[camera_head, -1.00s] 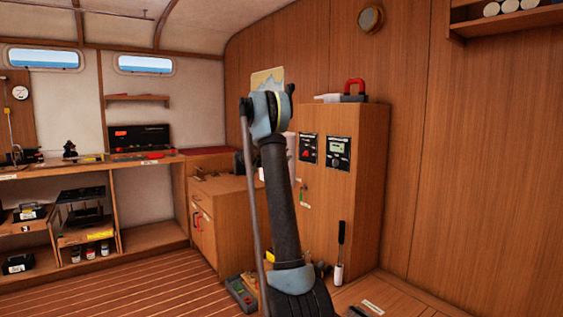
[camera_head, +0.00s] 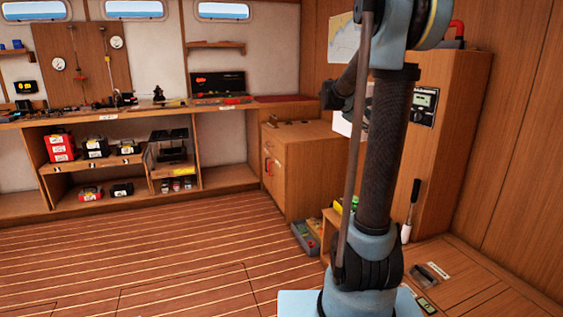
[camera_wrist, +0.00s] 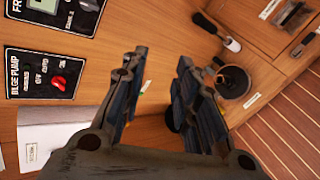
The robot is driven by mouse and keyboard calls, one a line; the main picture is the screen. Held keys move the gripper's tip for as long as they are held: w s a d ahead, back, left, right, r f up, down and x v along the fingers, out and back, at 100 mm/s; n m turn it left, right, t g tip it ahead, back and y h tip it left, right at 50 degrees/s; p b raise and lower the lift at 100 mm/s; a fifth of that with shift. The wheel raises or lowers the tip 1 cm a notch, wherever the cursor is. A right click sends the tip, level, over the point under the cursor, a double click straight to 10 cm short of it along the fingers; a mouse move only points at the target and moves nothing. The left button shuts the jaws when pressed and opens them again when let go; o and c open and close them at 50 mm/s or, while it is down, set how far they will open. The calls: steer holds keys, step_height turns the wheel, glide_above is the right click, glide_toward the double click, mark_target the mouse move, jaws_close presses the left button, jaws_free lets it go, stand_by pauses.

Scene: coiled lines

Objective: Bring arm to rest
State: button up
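My arm (camera_head: 375,160) stands upright on the right of the head view, in front of the wooden cabinet (camera_head: 452,130). Its top runs out of the picture. In the wrist view my gripper (camera_wrist: 159,72) has its two dark fingers spread apart, with nothing between them but the wooden surface behind. In the head view I cannot clearly make out the fingers. No object is held.
The wrist view shows a bilge pump panel (camera_wrist: 42,74) with a red knob, a white sheet (camera_wrist: 48,140) and a round dark container (camera_wrist: 234,82). In the head view a workbench with shelves (camera_head: 125,119) lines the back. The plank floor (camera_head: 160,245) is clear at left.

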steer(key=s+a+f+m+y, duration=0.2)
steer(key=s+a+f, duration=0.4)
steer(key=s, duration=0.6)
steer(key=s+a+f+m+g+y, duration=0.1)
steer(key=s+a+f+m+y, duration=0.1)
steer(key=s+a+f+y, duration=0.3)
steer(key=s+a+f+m+y, duration=0.3)
steer(key=s+a+f, duration=0.4)
steer(key=s+f, duration=0.5)
steer(key=s, duration=0.8)
steer(key=shift+s+f+g+y, duration=0.15)
steer(key=shift+f+g+y, duration=0.05)
steer(key=shift+g+y, duration=0.1)
